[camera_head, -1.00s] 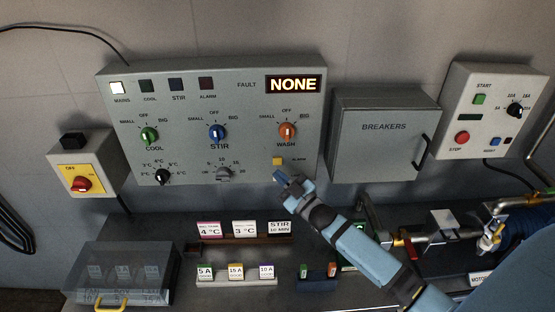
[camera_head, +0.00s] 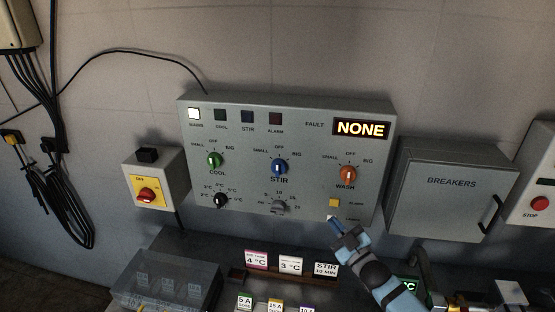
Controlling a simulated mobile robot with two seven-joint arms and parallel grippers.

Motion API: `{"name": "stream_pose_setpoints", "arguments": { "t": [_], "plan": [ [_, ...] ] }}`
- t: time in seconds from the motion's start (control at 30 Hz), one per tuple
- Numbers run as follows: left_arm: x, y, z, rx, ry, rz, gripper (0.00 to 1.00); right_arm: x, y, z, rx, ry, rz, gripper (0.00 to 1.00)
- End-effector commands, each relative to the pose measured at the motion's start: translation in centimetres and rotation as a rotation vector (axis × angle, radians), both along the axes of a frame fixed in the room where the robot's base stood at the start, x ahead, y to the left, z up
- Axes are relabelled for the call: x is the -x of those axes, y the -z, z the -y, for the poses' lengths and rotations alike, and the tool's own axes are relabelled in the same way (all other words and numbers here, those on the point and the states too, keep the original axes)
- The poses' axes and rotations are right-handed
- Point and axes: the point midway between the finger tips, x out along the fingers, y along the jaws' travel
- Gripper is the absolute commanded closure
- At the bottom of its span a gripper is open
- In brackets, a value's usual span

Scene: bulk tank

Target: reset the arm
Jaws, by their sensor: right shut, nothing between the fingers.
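My right gripper (camera_head: 336,224) is shut and empty, just below the yellow alarm button (camera_head: 334,202) on the grey control panel (camera_head: 300,142). I cannot tell whether the fingertips touch the panel. My right arm (camera_head: 385,280) comes in from the lower right. The panel's fault display (camera_head: 361,129) reads NONE, and the MAINS lamp (camera_head: 194,114) is lit white. The green COOL knob (camera_head: 214,160), blue STIR knob (camera_head: 279,168) and orange WASH knob (camera_head: 347,174) sit in a row. My left gripper is not in view.
A breaker box (camera_head: 447,187) with a shut door is right of the panel. A red switch on a yellow plate (camera_head: 147,194) is at left. Below are a clear-covered box (camera_head: 165,285) and label cards (camera_head: 290,265). Cables (camera_head: 62,200) hang at far left.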

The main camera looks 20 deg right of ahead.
Motion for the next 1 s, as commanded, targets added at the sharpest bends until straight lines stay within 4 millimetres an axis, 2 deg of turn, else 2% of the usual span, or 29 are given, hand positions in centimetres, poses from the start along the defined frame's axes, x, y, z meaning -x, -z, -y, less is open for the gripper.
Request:
{"name": "stream_pose_setpoints", "arguments": {
  "t": [0.17,0.27,0.37,0.47,0.63,0.8,1.0],
  "plan": [
    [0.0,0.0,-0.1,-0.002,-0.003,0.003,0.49,0.3,0.2,-0.3,-0.005,0.003,-0.027,1.0],
    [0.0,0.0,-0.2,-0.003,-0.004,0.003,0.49,1.3,1.3,-1.4,-0.023,0.021,-0.129,1.0],
    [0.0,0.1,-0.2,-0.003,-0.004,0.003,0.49,3.3,3.0,-3.0,-0.049,0.053,-0.308,1.0],
    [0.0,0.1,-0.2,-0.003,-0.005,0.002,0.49,6.5,4.6,-4.7,-0.078,0.09,-0.52,1.0],
    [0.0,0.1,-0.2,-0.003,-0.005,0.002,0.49,13.4,6.6,-7.0,-0.118,0.157,-0.879,1.0],
    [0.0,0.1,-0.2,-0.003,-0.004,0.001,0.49,19.3,7.0,-8.2,-0.138,0.209,-1.138,1.0],
    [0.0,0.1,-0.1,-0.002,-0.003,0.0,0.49,24.3,6.6,-9.0,-0.15,0.25,-1.335,1.0]
  ]
}}
